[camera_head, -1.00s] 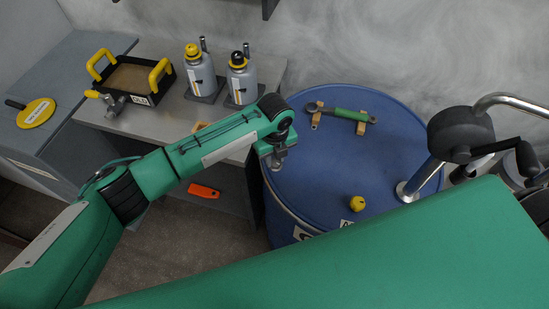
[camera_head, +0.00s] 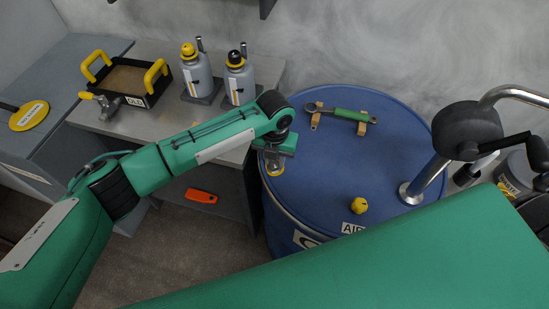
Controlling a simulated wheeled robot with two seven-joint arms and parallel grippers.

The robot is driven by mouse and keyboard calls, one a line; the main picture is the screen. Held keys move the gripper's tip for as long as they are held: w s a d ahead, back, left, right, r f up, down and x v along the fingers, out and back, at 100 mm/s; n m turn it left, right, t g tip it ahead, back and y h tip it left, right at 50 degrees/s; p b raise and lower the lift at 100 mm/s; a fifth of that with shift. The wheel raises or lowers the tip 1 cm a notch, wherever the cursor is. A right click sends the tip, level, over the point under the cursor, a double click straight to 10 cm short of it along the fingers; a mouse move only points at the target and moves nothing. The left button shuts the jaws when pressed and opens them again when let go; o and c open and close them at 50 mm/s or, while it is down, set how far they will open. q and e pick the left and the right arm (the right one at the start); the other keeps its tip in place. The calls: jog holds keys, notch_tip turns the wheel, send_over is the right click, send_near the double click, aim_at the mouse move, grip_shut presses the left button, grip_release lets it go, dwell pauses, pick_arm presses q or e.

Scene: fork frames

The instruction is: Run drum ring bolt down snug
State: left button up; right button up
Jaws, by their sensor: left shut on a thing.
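The blue drum (camera_head: 320,180) stands right of centre, with a metal ring around its rim. My left gripper (camera_head: 274,166) points down at the drum's left rim. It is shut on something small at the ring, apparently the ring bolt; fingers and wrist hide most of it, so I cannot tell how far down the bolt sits. A wrench with a green handle (camera_head: 350,115) lies across two wooden rests on the drum lid. My right gripper is out of view; my large green arm link covers the bottom right.
A yellow cap (camera_head: 359,206) sits on the lid. A pump (camera_head: 466,130) with a chrome pipe rises at the drum's right. Two grey bottles (camera_head: 241,84) and a tray with yellow handles (camera_head: 125,80) stand on the left bench. An orange object (camera_head: 201,196) lies below.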

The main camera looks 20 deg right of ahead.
aim_at(275, 162)
pick_arm(q)
jog(key=shift+w+r, duration=0.1)
jog(key=shift+r, duration=0.1)
dwell(0.3)
jog(key=o, duration=1)
jog(key=shift+f, duration=0.1)
notch_tip(275, 162, up, 14)
jog(key=b, duration=0.2)
jog(key=shift+b, duration=0.4)
jog(key=shift+f, duration=0.1)
